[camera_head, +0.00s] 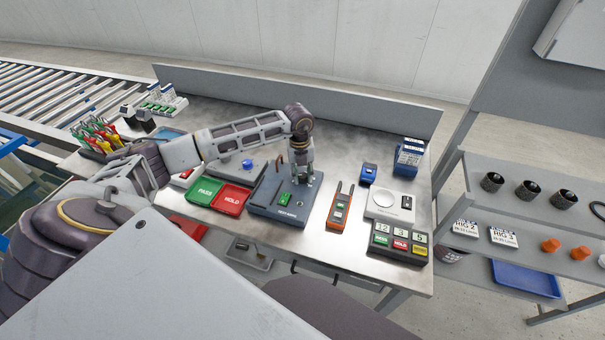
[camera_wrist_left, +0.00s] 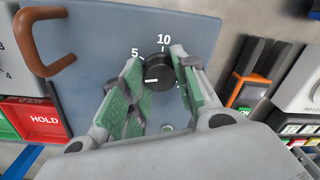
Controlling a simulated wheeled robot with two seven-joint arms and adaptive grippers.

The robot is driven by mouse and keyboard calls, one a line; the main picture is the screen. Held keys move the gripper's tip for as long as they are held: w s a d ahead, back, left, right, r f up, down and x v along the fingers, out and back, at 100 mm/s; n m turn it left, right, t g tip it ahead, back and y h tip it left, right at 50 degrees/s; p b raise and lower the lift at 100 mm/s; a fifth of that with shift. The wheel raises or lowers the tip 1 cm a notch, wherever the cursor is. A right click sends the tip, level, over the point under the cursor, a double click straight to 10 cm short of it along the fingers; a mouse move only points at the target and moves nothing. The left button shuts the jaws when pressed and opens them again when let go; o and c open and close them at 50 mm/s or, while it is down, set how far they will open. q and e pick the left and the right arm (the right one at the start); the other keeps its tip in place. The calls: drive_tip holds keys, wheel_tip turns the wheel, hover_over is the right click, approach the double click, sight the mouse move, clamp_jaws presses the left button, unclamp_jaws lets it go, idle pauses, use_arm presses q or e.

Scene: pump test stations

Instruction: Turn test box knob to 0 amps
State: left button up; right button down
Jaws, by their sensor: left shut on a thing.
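The test box (camera_head: 268,204) is a blue-grey case on the steel bench, with a green display on its front part. In the left wrist view its panel (camera_wrist_left: 100,40) fills much of the picture. The black round knob (camera_wrist_left: 160,68) has a white mark pointing left, a little below the printed 5. A 10 stands above it; a label at right is mostly hidden by a finger. My left gripper (camera_head: 303,178) is over the box's right part. In the wrist view its green-padded fingers (camera_wrist_left: 156,70) are shut on the knob, one on each side. My right gripper is out of view.
Green PASS and red HOLD trays (camera_head: 232,199) are left of the box. An orange handheld tester (camera_head: 339,208) lies close to its right, then a white scale (camera_head: 390,205) and a button panel (camera_head: 399,243). A brown handle (camera_wrist_left: 66,60) rises from the box's panel.

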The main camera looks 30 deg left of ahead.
sight(301, 176)
use_arm(q)
drive_tip(key=shift+n, duration=1.7)
drive_tip(key=o, duration=1)
drive_tip(key=shift+s+a+r, duration=0.1)
drive_tip(key=shift+s+r, duration=0.05)
drive_tip(key=shift+r, duration=2.9)
drive_tip(key=shift+s+a+r, duration=0.1)
drive_tip(key=shift+r, duration=2.9)
